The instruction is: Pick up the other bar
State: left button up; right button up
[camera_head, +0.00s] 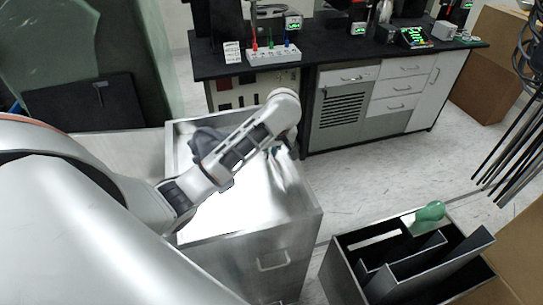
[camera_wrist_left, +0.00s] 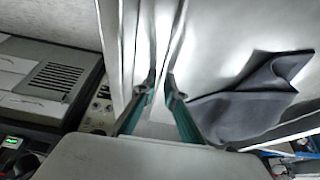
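My left gripper (camera_head: 277,150) reaches down into an open metal drawer cart (camera_head: 317,206). Pale, shiny bar-like strips (camera_head: 284,172) show right below its fingers, hard to separate from the bright tray floor. In the left wrist view the two teal fingers (camera_wrist_left: 160,84) stand a small gap apart. A long pale bar (camera_wrist_left: 162,35) runs up from that gap beside the cart's wall. I cannot tell whether the fingers press on it. My right gripper is not in view.
A dark cloth (camera_wrist_left: 245,108) lies in the tray beside the fingers. A black bin (camera_head: 345,275) with grey panels (camera_head: 430,268) and a green item (camera_head: 430,212) stands right of the cart. A black-topped bench (camera_head: 340,62) stands behind; the floor between is clear.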

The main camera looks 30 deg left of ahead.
pick_arm(q)
jog(key=shift+f, duration=0.1)
grip_shut()
